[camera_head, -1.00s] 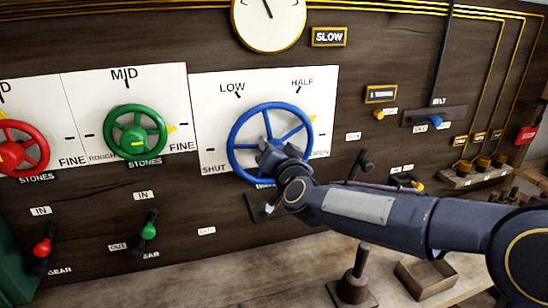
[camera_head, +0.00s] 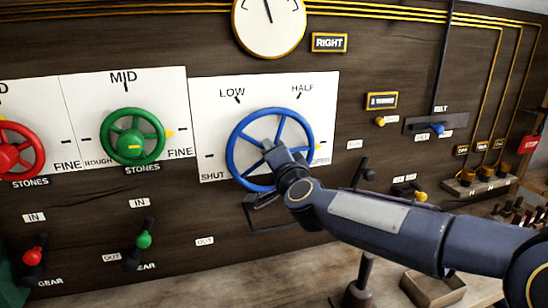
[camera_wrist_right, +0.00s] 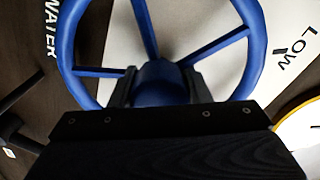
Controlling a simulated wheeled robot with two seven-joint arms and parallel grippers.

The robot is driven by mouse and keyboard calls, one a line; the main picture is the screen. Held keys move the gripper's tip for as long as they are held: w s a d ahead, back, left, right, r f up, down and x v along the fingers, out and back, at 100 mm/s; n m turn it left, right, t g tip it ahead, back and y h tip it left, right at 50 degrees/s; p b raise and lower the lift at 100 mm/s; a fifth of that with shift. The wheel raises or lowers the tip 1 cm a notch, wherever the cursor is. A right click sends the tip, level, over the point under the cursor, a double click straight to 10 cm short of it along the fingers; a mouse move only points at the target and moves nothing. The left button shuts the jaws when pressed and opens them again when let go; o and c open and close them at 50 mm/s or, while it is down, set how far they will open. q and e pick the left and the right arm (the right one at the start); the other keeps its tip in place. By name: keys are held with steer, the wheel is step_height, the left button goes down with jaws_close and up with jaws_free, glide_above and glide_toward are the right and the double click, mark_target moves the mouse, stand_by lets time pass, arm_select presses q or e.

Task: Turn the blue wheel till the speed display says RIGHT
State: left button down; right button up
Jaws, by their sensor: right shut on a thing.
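The blue wheel (camera_head: 236,131) is mounted on a white panel (camera_head: 211,100) marked LOW, HALF and SHUT. My right gripper (camera_head: 272,152) is at the wheel's middle, its arm coming in from the right. In the right wrist view the fingers of my right gripper (camera_wrist_right: 155,88) are shut on the blue hub (camera_wrist_right: 160,80), one on each side, with the rim (camera_wrist_right: 66,45) around it. The speed display (camera_head: 329,43) reads RIGHT, beside a round white dial (camera_head: 268,22). My left gripper is not in view.
A green wheel (camera_head: 110,135) and a red wheel (camera_head: 38,150) are to the left. Red (camera_head: 33,257) and green (camera_head: 144,240) levers sit below them. A wooden bench (camera_head: 230,280) with an open box (camera_head: 432,288) runs beneath the wall.

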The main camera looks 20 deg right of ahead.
steer(key=o, duration=1)
steer(key=s, duration=0.7)
steer(key=shift+s+d, duration=0.15)
steer(key=shift+s, duration=0.25)
steer(key=s+d+f+n+g+y+p, duration=0.1)
steer(key=s+f+n+g, duration=0.4)
steer(key=s+f, duration=0.5)
steer(key=s+d+f+n+g+y+p, duration=0.1)
steer(key=s+f+n+g, duration=0.4)
steer(key=s+f, duration=0.6)
steer(key=s+d+g+y, duration=0.1)
steer(key=s+g, duration=0.1)
steer(key=s, duration=0.5)
steer(key=shift+s+d+n, duration=0.2)
steer(key=shift+s+n, duration=0.1)
steer(key=shift+n, duration=0.1)
